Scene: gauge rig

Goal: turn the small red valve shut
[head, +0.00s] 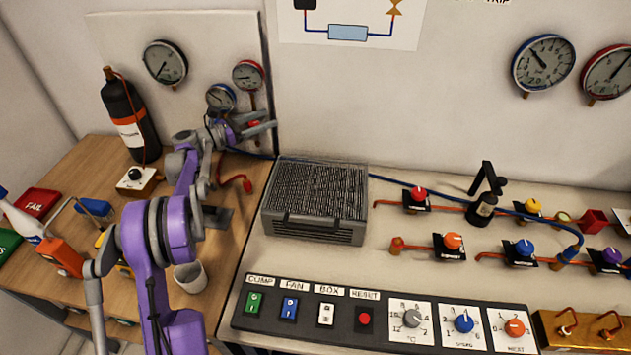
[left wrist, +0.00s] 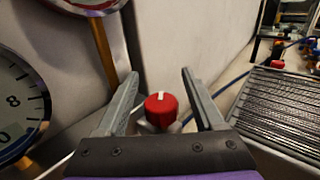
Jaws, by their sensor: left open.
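A small red valve knob (left wrist: 161,108) with a white mark on top is in the left wrist view, between and beyond my gripper's fingers. The white mark runs nearly upright in that view. In the head view, a bit of the red knob (head: 253,126) shows below the small red-rimmed gauge, partly hidden by my fingers. My left gripper (head: 274,118) is open at the back panel, with its fingers on either side of the knob; it also fills the lower left wrist view (left wrist: 158,88). I cannot tell whether either finger touches the knob. My right gripper is not in view.
Gauges (head: 248,75) hang just above my left gripper. A black cylinder (head: 128,115) stands at the left. A grey grilled box (head: 316,200) sits to the right. Another red knob (head: 419,194) is on the right bench, beside several coloured knobs.

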